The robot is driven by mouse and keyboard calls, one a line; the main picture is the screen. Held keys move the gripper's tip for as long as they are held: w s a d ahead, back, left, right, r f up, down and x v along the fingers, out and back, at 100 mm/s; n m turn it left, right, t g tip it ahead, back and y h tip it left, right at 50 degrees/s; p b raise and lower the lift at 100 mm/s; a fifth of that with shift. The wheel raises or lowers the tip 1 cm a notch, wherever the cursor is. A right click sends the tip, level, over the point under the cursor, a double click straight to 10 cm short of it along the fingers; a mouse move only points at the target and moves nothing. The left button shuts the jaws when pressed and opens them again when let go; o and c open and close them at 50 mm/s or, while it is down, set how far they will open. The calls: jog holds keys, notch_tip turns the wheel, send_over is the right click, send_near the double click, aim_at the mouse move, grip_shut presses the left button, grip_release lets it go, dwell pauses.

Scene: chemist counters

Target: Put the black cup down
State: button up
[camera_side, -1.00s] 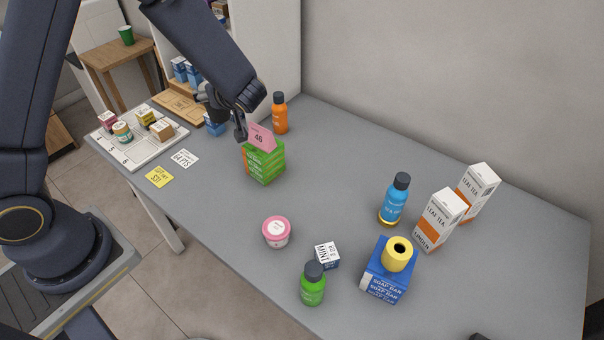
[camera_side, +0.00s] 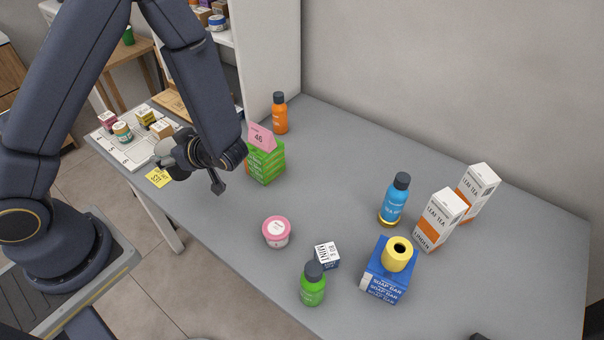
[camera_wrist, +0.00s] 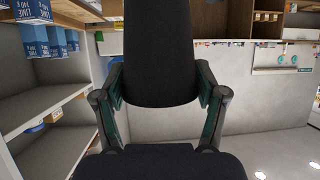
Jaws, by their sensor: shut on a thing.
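My gripper (camera_side: 192,166) hangs above the left part of the grey counter (camera_side: 330,190), near its front edge. In the wrist view its two fingers stand on either side of a tall, dark, smooth body, the black cup (camera_wrist: 158,55), and are shut on it. The cup looks upright in that view and fills its middle. Its base and contents do not show. In the side view the cup is hard to tell from the dark gripper parts, and the gap beneath it cannot be judged.
A green box stack (camera_side: 265,163) with a pink card stands just right of my gripper. A yellow note (camera_side: 158,178) and a white numbered tray (camera_side: 135,155) lie left. A pink jar (camera_side: 276,232) stands in front. The counter's middle, right of the green boxes, is clear.

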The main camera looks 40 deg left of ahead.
aim_at(188, 176)
notch_tip(188, 176, down, 8)
jog(key=shift+f, duration=0.1)
jog(key=shift+f, duration=0.1)
dwell(0.3)
jog(key=o, duration=0.8)
jog(key=shift+c, duration=0.2)
